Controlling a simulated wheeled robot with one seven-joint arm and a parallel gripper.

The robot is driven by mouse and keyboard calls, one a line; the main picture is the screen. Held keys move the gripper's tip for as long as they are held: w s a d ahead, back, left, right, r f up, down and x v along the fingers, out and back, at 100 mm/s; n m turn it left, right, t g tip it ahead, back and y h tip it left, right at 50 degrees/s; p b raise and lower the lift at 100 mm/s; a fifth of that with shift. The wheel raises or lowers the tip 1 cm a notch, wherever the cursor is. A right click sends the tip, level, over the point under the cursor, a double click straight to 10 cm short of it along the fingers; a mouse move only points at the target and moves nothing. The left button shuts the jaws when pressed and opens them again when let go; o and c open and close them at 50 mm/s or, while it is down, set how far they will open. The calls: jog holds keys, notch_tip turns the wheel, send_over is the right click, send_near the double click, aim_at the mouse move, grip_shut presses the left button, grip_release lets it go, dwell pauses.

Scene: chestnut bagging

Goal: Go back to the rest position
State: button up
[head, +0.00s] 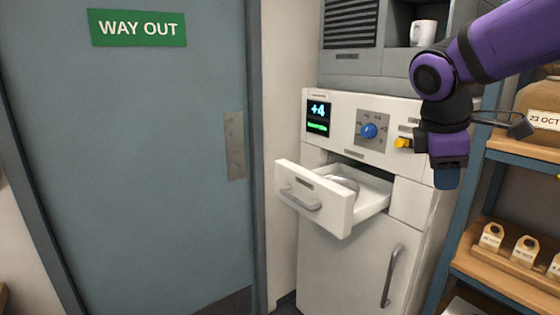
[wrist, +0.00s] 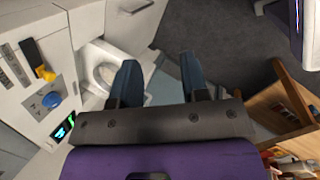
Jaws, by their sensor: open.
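My gripper (head: 446,178) hangs from the purple arm at the right of the head view, in front of the white machine (head: 345,265) and to the right of its open drawer. In the wrist view my gripper (wrist: 160,80) shows two dark blue fingers spread apart, with nothing between them. The drawer (head: 318,199) is pulled out and holds a pale round dish (head: 341,183); the dish also shows in the wrist view (wrist: 107,77). The fingers look apart from the drawer and the machine.
The machine's panel has a blue knob (head: 368,131), a yellow lever (head: 402,142) and a display (head: 318,115) reading +4. Wooden shelves (head: 500,277) with tagged bags stand at the right. A grey-blue door (head: 130,170) with a WAY OUT sign (head: 138,28) fills the left.

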jog(key=s+d+f+m+t+y, duration=0.1)
jog(key=s+d+m+t+y, duration=0.1)
jog(key=s+m, duration=1.1)
jog(key=s+t+y, duration=0.1)
jog(key=s, duration=0.1)
jog(key=shift+s+y, duration=0.3)
jog(key=shift+s, duration=0.1)
